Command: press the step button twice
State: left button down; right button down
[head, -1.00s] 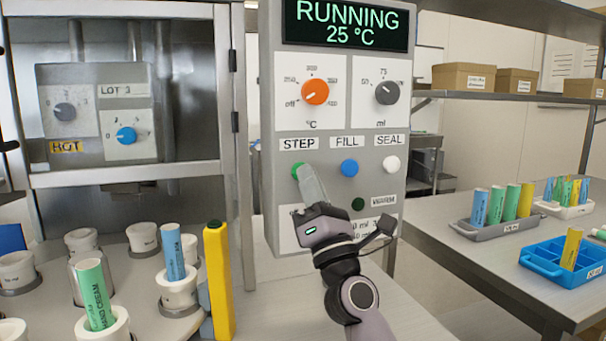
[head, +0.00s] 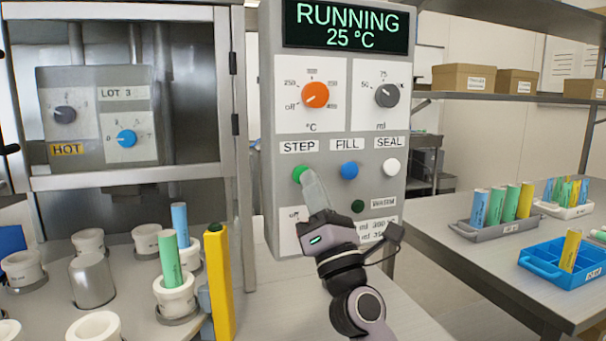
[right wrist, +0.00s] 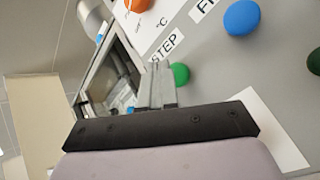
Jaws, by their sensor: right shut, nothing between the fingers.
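The green STEP button (head: 299,173) is on the grey control panel (head: 268,215), under the STEP label (head: 298,146). It also shows in the right wrist view (right wrist: 181,73), just past my fingertips. My right gripper (head: 309,178) is shut and empty, with its tips beside the lower right of the button. The right wrist view shows the closed fingers (right wrist: 160,88) pointing at the panel near the button. I cannot tell whether they touch it. The display (head: 346,27) reads RUNNING, 25 °C. My left gripper is not in view.
The blue FILL button (head: 349,171) and white SEAL button (head: 391,168) are close to the right. Left of the panel, several white cups (head: 94,327) and a yellow post (head: 219,285) stand on the counter. A table with racks (head: 474,231) is at right.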

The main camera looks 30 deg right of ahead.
jog(key=s, duration=0.2)
jog(key=s+a+p, duration=0.1)
jog(key=s, duration=0.2)
jog(key=shift+a+p, duration=0.1)
jog(key=shift+p, duration=0.2)
dwell(0.8)
